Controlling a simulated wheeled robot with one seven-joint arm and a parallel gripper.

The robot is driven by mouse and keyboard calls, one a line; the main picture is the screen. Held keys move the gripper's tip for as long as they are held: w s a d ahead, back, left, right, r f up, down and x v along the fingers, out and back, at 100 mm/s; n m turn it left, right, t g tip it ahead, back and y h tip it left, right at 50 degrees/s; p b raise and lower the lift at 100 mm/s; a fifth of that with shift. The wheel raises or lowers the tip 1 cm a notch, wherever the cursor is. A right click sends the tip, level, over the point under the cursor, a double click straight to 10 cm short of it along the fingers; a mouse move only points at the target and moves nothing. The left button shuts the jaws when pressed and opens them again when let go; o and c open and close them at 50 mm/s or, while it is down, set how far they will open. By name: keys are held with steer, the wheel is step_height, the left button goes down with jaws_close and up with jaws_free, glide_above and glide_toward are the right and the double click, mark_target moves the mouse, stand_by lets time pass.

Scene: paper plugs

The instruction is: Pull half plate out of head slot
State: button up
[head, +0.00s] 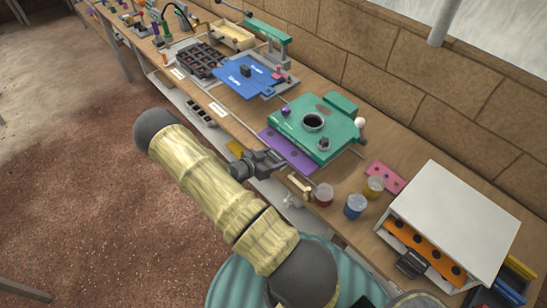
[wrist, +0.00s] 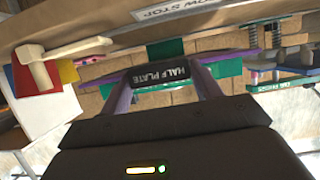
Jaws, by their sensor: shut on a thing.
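The half plate (head: 283,150) is a flat purple plate at the front edge of the green head (head: 330,130) on the bench. Part of it shows outside the head; whether its far end is still in the slot is hidden under the green body. My gripper (head: 268,161) is at the plate's front edge. In the wrist view, my gripper (wrist: 163,82) is shut on the black handle labelled HALF PLATE (wrist: 161,75). The purple edge of the plate (wrist: 228,56) shows behind the handle.
Red (head: 324,194), blue (head: 355,206) and yellow (head: 374,187) jars stand right of the plate, near a wooden mallet (head: 299,187). A white box (head: 455,215) is at the right. A blue plate (head: 250,77) lies farther along the bench. The floor in front is open.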

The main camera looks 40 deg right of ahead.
steer(key=s+a, duration=0.1)
steer(key=a, duration=1.4)
steer(key=shift+s+a, duration=0.15)
steer(key=shift+a, duration=0.15)
stand_by(5.0)
steer(key=shift+s+a, duration=0.1)
steer(key=shift+a, duration=1.3)
